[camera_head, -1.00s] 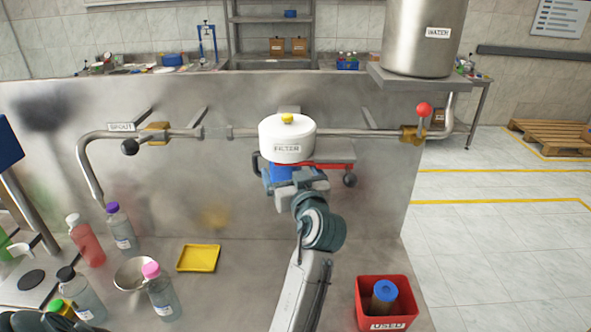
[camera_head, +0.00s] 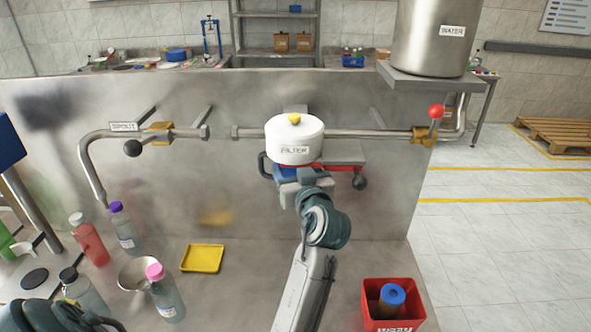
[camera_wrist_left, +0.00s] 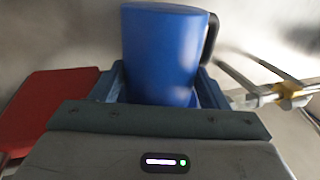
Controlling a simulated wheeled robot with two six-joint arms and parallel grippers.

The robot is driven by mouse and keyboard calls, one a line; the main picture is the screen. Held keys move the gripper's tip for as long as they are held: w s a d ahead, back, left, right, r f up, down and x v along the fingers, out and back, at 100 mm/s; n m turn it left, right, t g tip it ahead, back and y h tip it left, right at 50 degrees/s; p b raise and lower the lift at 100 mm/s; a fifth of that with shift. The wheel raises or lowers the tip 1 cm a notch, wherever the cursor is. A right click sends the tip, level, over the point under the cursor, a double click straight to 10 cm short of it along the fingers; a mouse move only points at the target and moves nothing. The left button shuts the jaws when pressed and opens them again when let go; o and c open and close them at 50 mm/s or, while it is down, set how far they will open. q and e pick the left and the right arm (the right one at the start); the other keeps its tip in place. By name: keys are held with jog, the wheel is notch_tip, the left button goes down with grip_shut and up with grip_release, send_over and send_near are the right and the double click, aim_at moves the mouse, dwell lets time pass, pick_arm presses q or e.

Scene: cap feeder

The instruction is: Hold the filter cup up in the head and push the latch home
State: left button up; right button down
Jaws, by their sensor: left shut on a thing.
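The blue filter cup (camera_wrist_left: 165,50) stands upright between my left gripper's fingers in the left wrist view, its black handle (camera_wrist_left: 210,35) on the right. My left gripper (camera_head: 294,176) is shut on the cup, directly under the white filter head (camera_head: 294,140) with its yellow top knob. In the head view only a little blue shows under the head; the join between cup and head is hidden. The latch appears as a red plate (camera_wrist_left: 45,105) beside the cup and a black ball knob (camera_head: 360,183) right of the head. My right gripper is not in view.
The pipe left of the head has a gap between two nuts. A red-knobbed valve (camera_head: 436,112) is to the right, a black-knobbed spout valve (camera_head: 132,148) to the left. Bottles, a bowl (camera_head: 138,273), a yellow tray (camera_head: 202,258) and a red used bin (camera_head: 396,326) stand below.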

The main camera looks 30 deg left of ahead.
pick_arm(q)
jog(key=shift+d+f, duration=0.1)
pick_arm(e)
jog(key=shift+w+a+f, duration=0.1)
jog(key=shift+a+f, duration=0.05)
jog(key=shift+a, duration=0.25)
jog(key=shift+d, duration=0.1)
pick_arm(q)
jog(key=shift+w+d, duration=0.1)
jog(key=shift+d, duration=0.1)
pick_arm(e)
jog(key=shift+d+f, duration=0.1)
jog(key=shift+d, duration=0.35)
pick_arm(q)
jog(key=o, duration=1)
jog(key=shift+o, duration=0.7)
jog(key=shift+d, duration=0.1)
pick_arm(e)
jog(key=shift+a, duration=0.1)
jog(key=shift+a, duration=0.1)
